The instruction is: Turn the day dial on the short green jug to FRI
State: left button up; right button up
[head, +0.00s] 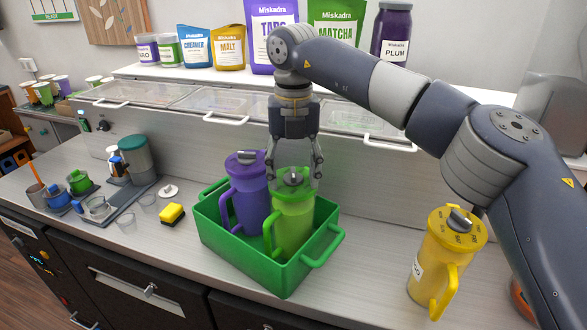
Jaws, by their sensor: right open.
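The green jug (291,228) stands upright in a green crate (238,257) on the counter. Its day dial (294,178) is on top of the lid, with a grey knob; I cannot read the day it points to. My right gripper (295,170) points straight down over the green jug's lid, open, with its fingers on either side of the knob. Whether the fingers touch the dial I cannot tell. My left gripper is not in view.
A taller purple jug (247,190) stands in the same crate, close on the left. A yellow jug (446,258) with a dial lid stands at the right. Lidded bins (215,103) line the back.

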aim_at(294, 177)
notch_tip(294, 177, up, 12)
dwell(0.6)
